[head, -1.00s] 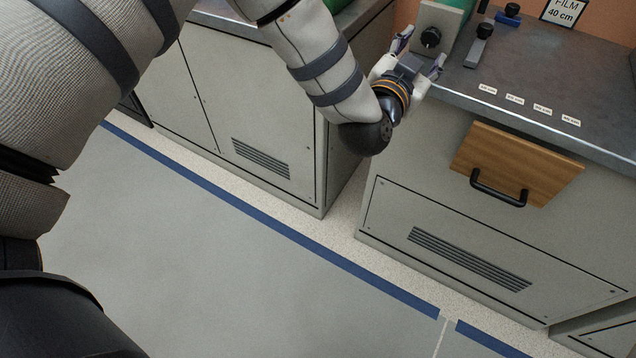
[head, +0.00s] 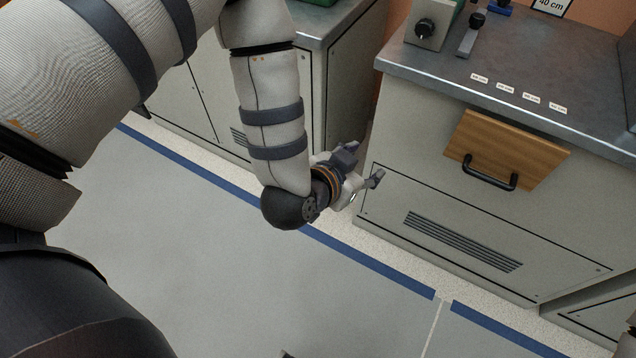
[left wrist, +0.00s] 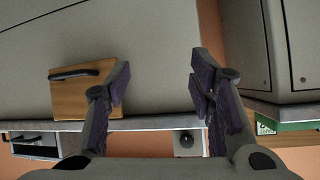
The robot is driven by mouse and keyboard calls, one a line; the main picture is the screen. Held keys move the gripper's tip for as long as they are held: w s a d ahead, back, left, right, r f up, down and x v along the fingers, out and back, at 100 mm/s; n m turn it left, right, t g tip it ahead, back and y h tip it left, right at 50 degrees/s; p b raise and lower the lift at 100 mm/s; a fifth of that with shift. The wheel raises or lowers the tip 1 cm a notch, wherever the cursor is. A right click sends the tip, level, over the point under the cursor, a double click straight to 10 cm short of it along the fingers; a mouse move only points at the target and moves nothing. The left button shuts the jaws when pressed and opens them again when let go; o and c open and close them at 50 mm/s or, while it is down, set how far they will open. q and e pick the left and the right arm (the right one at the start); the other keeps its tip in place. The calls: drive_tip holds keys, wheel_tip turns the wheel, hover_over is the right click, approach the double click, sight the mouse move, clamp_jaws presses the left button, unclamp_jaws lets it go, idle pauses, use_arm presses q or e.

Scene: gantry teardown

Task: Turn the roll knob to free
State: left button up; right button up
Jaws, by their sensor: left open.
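A round black knob (head: 424,28) sits on the front of a pale box (head: 440,38) at the left end of the grey metal worktop. Its mark is too small to read. The knob also shows in the left wrist view (left wrist: 186,141), upside down, beyond the fingers. My left gripper (head: 363,165) is open and empty. It is below the worktop edge, in front of the cabinet's left side, well apart from the knob.
A wooden drawer front (head: 508,150) with a black handle is set in the cabinet. A grey bar with a black knob (head: 477,19) stands right of the pale box. Several small white labels (head: 505,88) lie along the worktop. The floor (head: 220,250) in front is clear.

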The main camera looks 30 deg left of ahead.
use_arm(q)
drive_tip(key=s+a+f+g, duration=0.2)
drive_tip(key=s+f+g, duration=0.3)
drive_tip(key=s, duration=0.7)
wheel_tip(320, 180, down, 2)
drive_tip(key=shift+f+n+p, duration=0.1)
drive_tip(key=shift+n+p, duration=0.25)
drive_tip(key=shift+n, duration=0.05)
use_arm(e)
drive_tip(key=shift+w+r, duration=0.45)
drive_tip(key=shift+r, duration=0.05)
use_arm(q)
drive_tip(key=shift+w, duration=0.1)
drive_tip(key=s+a+n+g+y, duration=0.1)
drive_tip(key=s+a+g, duration=0.2)
drive_tip(key=s, duration=0.9)
drive_tip(key=s+a+f+n+g+p, duration=0.1)
drive_tip(key=s+a+g, duration=0.3)
drive_tip(key=s, duration=0.9)
drive_tip(key=shift+s+n+g+y+p, duration=0.3)
drive_tip(key=shift+g+y, duration=0.1)
drive_tip(key=shift+g, duration=0.5)
use_arm(e)
drive_tip(key=shift+w+r+t, duration=0.6)
drive_tip(key=shift+w+r, duration=0.5)
